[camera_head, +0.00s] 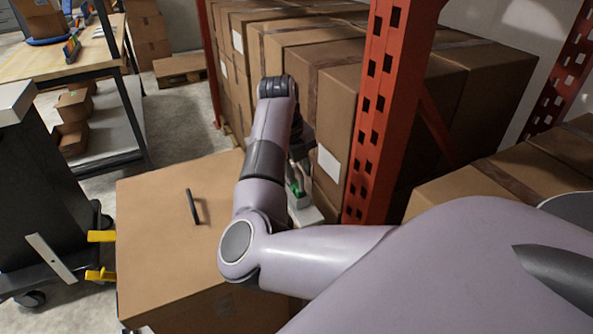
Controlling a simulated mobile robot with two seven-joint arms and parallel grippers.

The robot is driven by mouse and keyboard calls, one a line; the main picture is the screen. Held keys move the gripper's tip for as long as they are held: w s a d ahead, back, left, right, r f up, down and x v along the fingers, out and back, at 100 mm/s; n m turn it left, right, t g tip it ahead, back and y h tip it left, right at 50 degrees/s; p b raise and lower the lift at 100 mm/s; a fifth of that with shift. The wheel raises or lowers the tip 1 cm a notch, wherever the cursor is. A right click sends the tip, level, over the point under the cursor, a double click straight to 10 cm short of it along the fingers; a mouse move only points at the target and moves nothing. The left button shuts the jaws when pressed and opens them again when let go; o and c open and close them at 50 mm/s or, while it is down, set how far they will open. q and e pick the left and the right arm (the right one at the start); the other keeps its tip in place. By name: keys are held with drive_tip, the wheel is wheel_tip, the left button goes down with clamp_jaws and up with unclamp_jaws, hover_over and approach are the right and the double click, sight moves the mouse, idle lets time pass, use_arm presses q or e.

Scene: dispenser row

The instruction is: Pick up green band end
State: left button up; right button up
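A small green piece (293,188), which may be the green band end, shows just right of my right forearm. It is by a pale grey block-like object (301,209) between the large cardboard box and the rack post. My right gripper (301,178) points down at the green piece, mostly hidden behind my own arm. Its fingertips are too small and covered to tell whether they are open, shut or touching the green piece. My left gripper is out of view.
A large cardboard box (160,250) with a dark upright handle-like piece (193,206) stands at left of my arm. An orange rack post (375,115) rises close on the right, before stacked cartons (335,90). A dark cart (35,200) and workbench (75,58) stand left.

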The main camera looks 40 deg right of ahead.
clamp_jaws()
drive_tip(key=shift+r, duration=0.1)
wheel_tip(320, 180, up, 20)
idle(0.6)
drive_tip(key=shift+w+a, duration=0.15)
